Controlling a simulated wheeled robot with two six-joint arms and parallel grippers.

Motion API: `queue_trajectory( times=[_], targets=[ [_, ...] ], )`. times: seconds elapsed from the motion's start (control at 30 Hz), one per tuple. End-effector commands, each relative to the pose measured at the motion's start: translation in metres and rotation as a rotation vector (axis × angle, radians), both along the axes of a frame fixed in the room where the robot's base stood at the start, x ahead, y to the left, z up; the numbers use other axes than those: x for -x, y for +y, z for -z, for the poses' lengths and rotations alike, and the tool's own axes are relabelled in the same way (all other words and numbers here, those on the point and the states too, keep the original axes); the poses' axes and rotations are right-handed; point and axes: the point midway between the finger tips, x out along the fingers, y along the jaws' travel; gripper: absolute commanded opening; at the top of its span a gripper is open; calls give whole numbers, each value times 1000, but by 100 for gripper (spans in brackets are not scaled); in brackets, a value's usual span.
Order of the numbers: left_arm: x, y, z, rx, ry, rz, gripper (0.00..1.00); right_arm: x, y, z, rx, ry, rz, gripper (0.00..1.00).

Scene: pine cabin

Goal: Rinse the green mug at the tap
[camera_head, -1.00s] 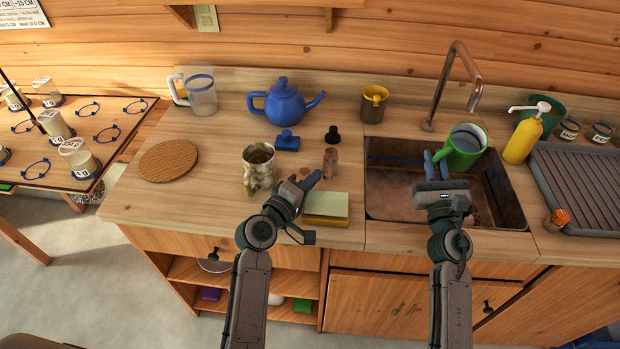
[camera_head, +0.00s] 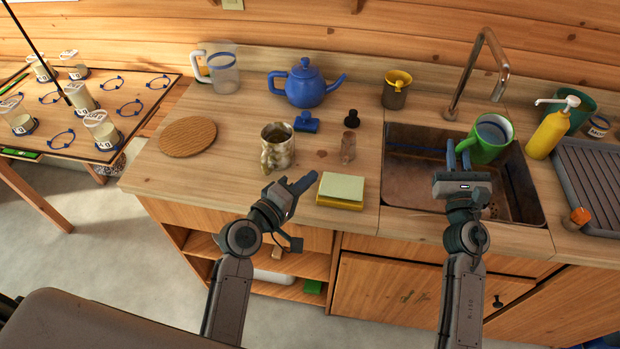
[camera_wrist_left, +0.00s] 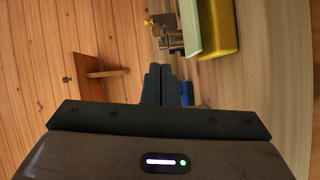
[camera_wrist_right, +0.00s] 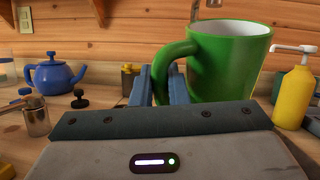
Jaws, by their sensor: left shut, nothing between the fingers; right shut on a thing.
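The right wrist view shows the handle (camera_wrist_right: 172,52) between the fingers (camera_wrist_right: 163,85) and the mug body (camera_wrist_right: 228,65) beyond. The bent metal tap (camera_head: 503,72) rises behind the sink; its spout end appears just above the mug's opening in the head view. No water stream shows. My left gripper (camera_head: 304,183) is shut and empty at the counter's front edge; its closed fingers (camera_wrist_left: 168,85) show in the left wrist view.
A yellow sponge with a green top (camera_head: 341,188) lies right of my left gripper. A yellow soap bottle (camera_head: 550,133) and grey drainer (camera_head: 598,190) are right of the sink.

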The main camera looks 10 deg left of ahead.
Motion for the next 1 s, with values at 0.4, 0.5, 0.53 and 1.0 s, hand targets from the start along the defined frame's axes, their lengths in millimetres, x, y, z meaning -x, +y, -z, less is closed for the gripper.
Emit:
queue_trajectory(
  times=[0.4, 0.5, 0.53, 1.0],
  targets=[
    [0, 0, -27, -1, 0, 0, 0, 20, 5, -26, 1, -1, 0, 0],
    [0, 0, -35, -1, 0, 0, 0, 28, 8, -35, 0, -2, 0, 0],
    [0, 0, -38, -1, 0, 0, 0, 31, 8, -37, 0, -1, 0, 0],
    [0, 0, -52, -1, 0, 0, 0, 49, 13, -51, 1, -2, 0, 0]
  ],
)
